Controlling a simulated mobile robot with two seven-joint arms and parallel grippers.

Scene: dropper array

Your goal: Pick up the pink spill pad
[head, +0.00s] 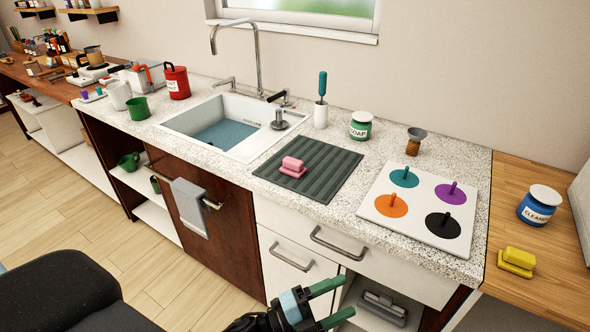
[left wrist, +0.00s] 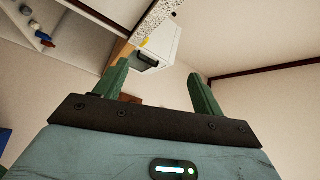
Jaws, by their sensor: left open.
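The pink spill pad (head: 293,168) is a small pink block on a flat base. It lies on the left part of a dark ribbed mat (head: 327,178), right of the sink, on the speckled counter. My left gripper (head: 348,297) shows at the bottom of the head view, with two green fingers apart and nothing between them. It is in front of the cabinets, apart from the pad. In the left wrist view its open fingers (left wrist: 158,75) also show, and the pad is not seen there. My right gripper is not in view.
A sink (head: 222,133) with a tall tap is left of the mat. A white board (head: 420,211) with several coloured pegged discs is right of it. A soap jar (head: 360,126) and brush holder (head: 320,116) stand behind. A yellow pad (head: 517,260) lies on the wooden counter.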

